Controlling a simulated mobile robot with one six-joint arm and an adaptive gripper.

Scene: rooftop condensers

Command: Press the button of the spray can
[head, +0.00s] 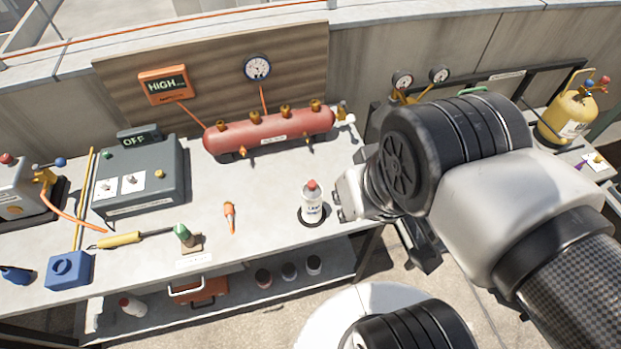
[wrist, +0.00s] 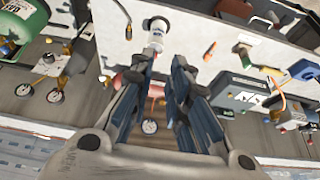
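The spray can (head: 312,206) is white with a red top. It stands upright on a dark round base near the front right of the workbench. It also shows in the wrist view (wrist: 156,38), just past my fingertips. My gripper (head: 424,256) is to the right of the can in the head view, partly hidden behind my arm. In the wrist view my gripper (wrist: 162,62) has its two dark fingers apart with nothing held between them. I cannot see any contact with the can.
A red tank (head: 270,130) lies behind the can. An orange-handled tool (head: 230,217) lies left of it. A grey box reading OFF (head: 138,178) and a yellow-handled tool (head: 120,239) are farther left. Gauges (head: 403,80) stand behind my arm. Bare bench surrounds the can.

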